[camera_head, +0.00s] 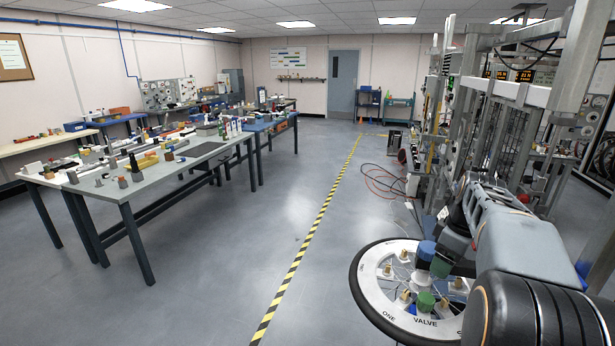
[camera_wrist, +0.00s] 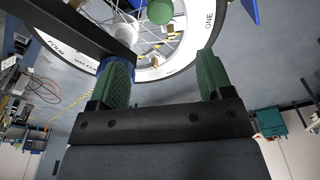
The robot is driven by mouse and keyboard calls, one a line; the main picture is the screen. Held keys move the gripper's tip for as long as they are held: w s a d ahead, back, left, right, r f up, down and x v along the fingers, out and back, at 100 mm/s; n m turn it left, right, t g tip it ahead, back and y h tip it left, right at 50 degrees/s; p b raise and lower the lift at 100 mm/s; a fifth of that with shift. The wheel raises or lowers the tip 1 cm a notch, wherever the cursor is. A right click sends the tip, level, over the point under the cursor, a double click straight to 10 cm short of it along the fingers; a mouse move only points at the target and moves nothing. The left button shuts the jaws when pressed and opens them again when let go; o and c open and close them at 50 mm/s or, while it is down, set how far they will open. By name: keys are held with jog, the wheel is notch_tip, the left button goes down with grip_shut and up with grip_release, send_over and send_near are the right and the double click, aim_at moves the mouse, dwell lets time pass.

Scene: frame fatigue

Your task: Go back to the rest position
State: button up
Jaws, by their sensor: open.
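My gripper (camera_wrist: 163,78) is open in the wrist view, its two green-padded fingers apart. No object shows held between them. In the head view, my arm reaches down at the lower right, and a green finger pad (camera_head: 440,267) shows over the wheel. The wheel (camera_head: 372,272) has a black tyre and a white lettered rim. It also shows beyond the fingers in the wrist view (camera_wrist: 190,55). A green cap (camera_head: 425,301) sits near its middle. A blue piece (camera_head: 426,249) shows close to the finger; I cannot tell whether they touch.
A metal frame rig (camera_head: 465,110) with cables and equipment stands at the right behind my arm. Red hoses (camera_head: 381,181) lie on the floor. Workbenches (camera_head: 165,172) with many small parts stand at the left. The floor along the yellow-black line (camera_head: 318,225) is clear.

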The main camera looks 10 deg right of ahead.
jog(key=s+a+f+m+t, duration=0.1)
jog(key=s+a+f+m, duration=0.1)
jog(key=a, duration=0.5)
jog(key=s+a+f+m+t, duration=0.1)
jog(key=s+a+f+m, duration=0.1)
jog(key=s+a, duration=0.3)
jog(key=s+a+f+m+t, duration=0.1)
jog(key=s+a+f+m, duration=0.1)
jog(key=a, duration=0.7)
jog(key=shift+s+a+m+h, duration=0.3)
jog(key=shift+s+m+h, duration=0.15)
jog(key=shift+s, duration=0.55)
